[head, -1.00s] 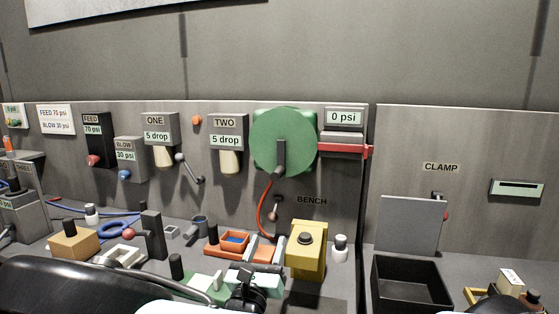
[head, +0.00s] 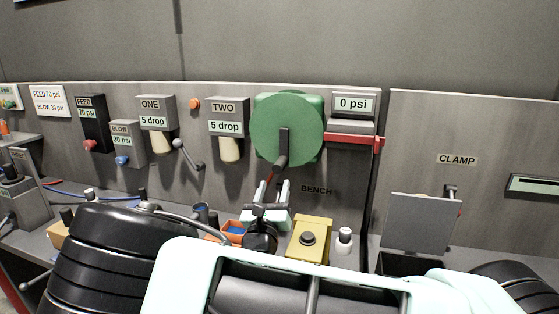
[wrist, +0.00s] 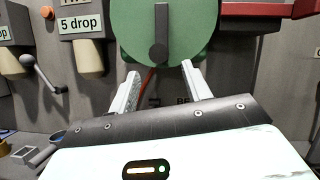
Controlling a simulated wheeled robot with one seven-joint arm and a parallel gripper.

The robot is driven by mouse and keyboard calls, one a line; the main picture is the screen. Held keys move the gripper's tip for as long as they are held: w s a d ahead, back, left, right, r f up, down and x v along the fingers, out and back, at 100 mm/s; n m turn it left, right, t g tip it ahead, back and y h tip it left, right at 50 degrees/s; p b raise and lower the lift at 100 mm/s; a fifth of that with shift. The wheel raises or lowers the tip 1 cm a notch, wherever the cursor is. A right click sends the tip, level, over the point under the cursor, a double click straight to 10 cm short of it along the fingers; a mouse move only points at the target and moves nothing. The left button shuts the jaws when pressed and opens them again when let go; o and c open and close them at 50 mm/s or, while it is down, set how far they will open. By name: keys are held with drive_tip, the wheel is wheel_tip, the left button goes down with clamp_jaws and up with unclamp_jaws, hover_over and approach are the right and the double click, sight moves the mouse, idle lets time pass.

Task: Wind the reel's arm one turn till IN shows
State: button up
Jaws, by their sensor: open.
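The green reel (head: 300,112) is on the wall panel, with its dark arm (head: 284,145) hanging down from the centre. The arm ends in a knob pointing toward me. My gripper (head: 274,186) is just below and in front of the arm's lower end in the head view, with its jaws apart. In the wrist view the reel (wrist: 190,25) and its arm (wrist: 160,30) are above the gap between the fingers (wrist: 163,88), and nothing is between them. I see no IN sign on the reel.
A red bar (head: 350,138) sticks out right of the reel under a 0 psi display (head: 353,104). A crank (head: 188,155) is to the left. A yellow block (head: 310,240) and a white-topped bottle (head: 344,240) stand on the bench below. A red hose (wrist: 147,80) hangs under the reel.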

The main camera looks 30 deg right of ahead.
sight(282, 156)
drive_tip(key=p+x, duration=0.2)
drive_tip(key=x, duration=0.6)
drive_tip(key=shift+w+d+r+p, duration=0.15)
drive_tip(key=shift+w+d+p, duration=0.1)
drive_tip(key=shift+w+p, duration=0.1)
clamp_jaws()
